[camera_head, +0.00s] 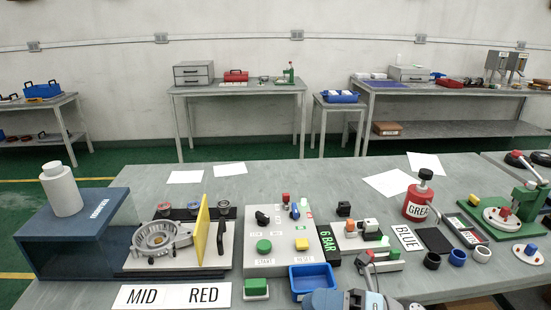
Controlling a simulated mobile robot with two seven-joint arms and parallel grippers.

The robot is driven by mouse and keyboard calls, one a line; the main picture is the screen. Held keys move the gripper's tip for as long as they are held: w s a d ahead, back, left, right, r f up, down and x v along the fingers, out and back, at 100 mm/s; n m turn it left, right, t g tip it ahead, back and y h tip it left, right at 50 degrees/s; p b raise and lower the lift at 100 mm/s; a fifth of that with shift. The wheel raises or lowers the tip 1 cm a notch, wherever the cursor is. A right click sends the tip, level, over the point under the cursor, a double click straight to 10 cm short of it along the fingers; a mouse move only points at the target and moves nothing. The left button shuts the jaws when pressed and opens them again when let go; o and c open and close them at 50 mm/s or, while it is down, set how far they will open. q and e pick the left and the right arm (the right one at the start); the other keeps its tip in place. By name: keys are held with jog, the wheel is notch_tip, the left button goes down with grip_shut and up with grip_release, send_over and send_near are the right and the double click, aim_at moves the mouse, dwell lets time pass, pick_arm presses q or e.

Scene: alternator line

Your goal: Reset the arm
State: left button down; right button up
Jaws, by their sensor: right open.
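My right gripper (360,297) shows at the bottom edge, low over the front of the grey workbench (290,180). It is open, and its lower part is cut off by the frame. I see nothing held in it. A blue tray (313,278) lies just behind and left of it. A small fixture with a red-tipped lever (368,258) stands just behind it to the right. My left gripper is not in view.
A control panel (283,236) with coloured buttons stands mid-bench. Right are a red grease can (418,202), a green press (500,215) and several small cups.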

jog(key=w+d+f+m+t+h, duration=0.1)
jog(key=d+f+m+t+h, duration=0.45)
jog(key=m, duration=0.85)
jog(key=d+f+m+t+h, duration=0.2)
jog(key=f+m+t+h, duration=0.4)
jog(key=f+m+t, duration=0.5)
jog(key=s+d+f+m+g+h, duration=0.2)
jog(key=s+f+m+g+h, duration=0.15)
jog(key=s+f+m, duration=0.3)
jog(key=s+d+f+m+g+h, duration=0.2)
jog(key=s+f+m+g, duration=0.3)
jog(key=s+f+m, duration=0.15)
pick_arm(q)
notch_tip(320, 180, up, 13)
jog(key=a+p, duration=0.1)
jog(key=p, duration=1.3)
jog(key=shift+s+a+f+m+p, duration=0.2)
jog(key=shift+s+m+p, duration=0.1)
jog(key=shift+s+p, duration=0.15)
pick_arm(e)
notch_tip(320, 180, up, 13)
jog(key=n, duration=0.1)
jog(key=shift+w+d+t, duration=0.3)
jog(key=shift+d+t, duration=0.1)
jog(key=shift+d, duration=0.05)
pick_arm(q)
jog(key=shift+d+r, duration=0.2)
